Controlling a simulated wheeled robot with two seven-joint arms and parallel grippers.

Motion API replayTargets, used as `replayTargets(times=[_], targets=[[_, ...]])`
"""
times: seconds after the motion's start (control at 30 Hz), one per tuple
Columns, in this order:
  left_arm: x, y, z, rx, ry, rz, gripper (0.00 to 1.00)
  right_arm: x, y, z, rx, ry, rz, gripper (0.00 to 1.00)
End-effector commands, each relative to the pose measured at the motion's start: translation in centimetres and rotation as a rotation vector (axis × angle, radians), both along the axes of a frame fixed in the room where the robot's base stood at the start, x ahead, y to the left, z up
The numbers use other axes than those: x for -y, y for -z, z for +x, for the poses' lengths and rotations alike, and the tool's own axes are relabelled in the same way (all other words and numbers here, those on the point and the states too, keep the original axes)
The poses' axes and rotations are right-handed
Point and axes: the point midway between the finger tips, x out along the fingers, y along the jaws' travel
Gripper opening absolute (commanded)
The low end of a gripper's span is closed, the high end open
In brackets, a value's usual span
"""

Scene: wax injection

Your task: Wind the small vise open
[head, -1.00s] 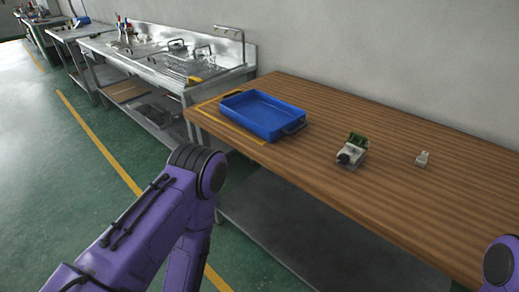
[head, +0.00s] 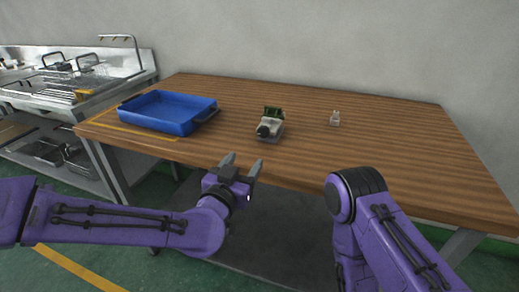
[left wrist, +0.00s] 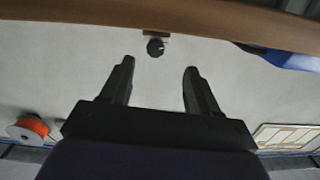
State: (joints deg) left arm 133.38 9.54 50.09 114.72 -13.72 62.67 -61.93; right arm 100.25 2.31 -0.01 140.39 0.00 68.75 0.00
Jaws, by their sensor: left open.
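The small vise (head: 270,128) stands on the wooden table, a pale metal body with green parts at its far end and a dark round knob facing me. In the left wrist view, which looks upside down, a dark round knob (left wrist: 155,47), seemingly the vise's, shows between and beyond the fingertips. My left gripper (head: 242,162) is open and empty, off the table's front edge and nearer to me than the vise, apart from it. It also shows in the left wrist view (left wrist: 158,66). My right arm is partly in view, but its gripper is not.
A blue tray (head: 150,124) with dark handles sits on the table (head: 390,150), left of the vise. A small pale object (head: 335,118) stands to the vise's right. Table around the vise is clear. A metal sink bench (head: 75,85) stands at far left.

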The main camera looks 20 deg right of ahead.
Motion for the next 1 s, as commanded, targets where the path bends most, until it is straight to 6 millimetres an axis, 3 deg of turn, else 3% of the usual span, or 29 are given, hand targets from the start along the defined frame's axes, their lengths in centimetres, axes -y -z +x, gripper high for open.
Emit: replayTargets(times=[0.13,0.4,0.6,0.93,0.97,1.0], targets=[[1.2,-2.0,0.6,0.053,0.013,0.003,0.61,0.0,0.1,0.0,0.000,0.000,0.000,0.43],[4.5,-1.8,5.4,0.046,0.012,0.002,0.61,0.0,-0.5,0.0,0.001,0.000,0.000,0.43],[6.2,-1.7,8.0,0.045,0.013,0.004,0.61,0.0,-0.6,0.0,0.000,0.000,0.000,0.43],[6.6,-1.7,8.6,0.045,0.014,0.004,0.61,0.0,-0.6,0.0,0.000,0.000,0.000,0.43],[6.6,-1.7,8.6,0.045,0.014,0.004,0.58,0.0,-0.6,0.0,0.000,0.000,0.000,0.43],[6.6,-1.7,8.6,0.045,0.014,0.004,0.45,0.0,-0.6,0.0,0.001,0.000,-0.001,0.43]])
